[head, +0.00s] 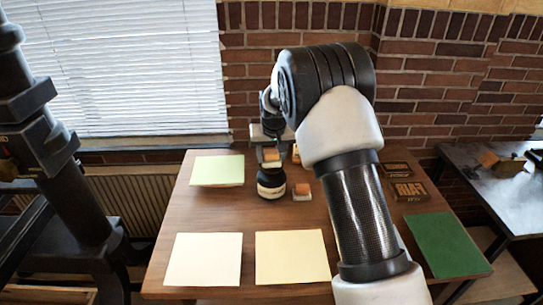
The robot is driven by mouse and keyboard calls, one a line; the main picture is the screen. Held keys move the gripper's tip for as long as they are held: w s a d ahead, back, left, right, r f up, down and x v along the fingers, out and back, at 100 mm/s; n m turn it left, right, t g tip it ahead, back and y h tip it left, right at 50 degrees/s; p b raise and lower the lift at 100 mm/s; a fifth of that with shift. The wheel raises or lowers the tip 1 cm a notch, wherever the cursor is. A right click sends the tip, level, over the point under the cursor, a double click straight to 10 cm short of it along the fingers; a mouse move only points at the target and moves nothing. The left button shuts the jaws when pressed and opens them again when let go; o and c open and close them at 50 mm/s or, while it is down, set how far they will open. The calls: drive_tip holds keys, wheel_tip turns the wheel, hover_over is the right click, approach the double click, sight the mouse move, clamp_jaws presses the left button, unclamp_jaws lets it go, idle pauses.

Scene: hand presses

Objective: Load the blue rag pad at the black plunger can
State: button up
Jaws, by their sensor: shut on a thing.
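The black plunger can (271,188), dark with a pale band, stands upright on the wooden table near its back middle. My gripper (271,148) is directly above the can, partly hidden by my own wrist. It is shut on a small pad with an orange-brown block top (271,156). The pad is just over the can's top; I cannot tell whether they touch. The rag colour of this pad is too small to tell, and no blue shows clearly anywhere.
A similar orange-topped block (302,190) stands right of the can. A pale green sheet stack (217,170), white sheet (203,259), cream sheet (292,257) and green sheet (447,245) lie around. Dark lettered blocks (409,191) are at right. A black press (60,170) stands left.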

sight(272, 152)
drive_tip(key=shift+s, duration=0.1)
idle(0.3)
drive_tip(key=shift+r+p, duration=1.8)
drive_tip(key=shift+r, duration=1.7)
